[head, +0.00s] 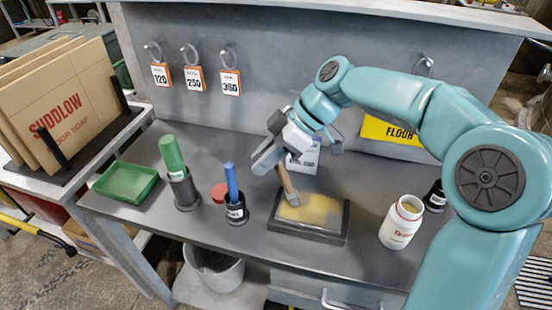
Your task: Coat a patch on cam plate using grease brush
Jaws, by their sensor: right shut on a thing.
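My right gripper (277,160) is above the middle of the bench, shut on the brush (286,184), which has a brown wooden handle. The brush slants downward, with its lower end at the back left of the cam plate (305,232). I cannot tell for certain whether the tip touches the surface. The cam plate is a dark, flat, square block on the bench, with a yellow patch over much of its top. The upper end of the handle is hidden by the gripper. My left gripper is not in view.
Left are a blue-handled tool in a black holder (236,213), a green-handled one in another holder (184,190), a red round lid (219,193) and a green tray (126,182). Numbered tags (195,79) hang behind.

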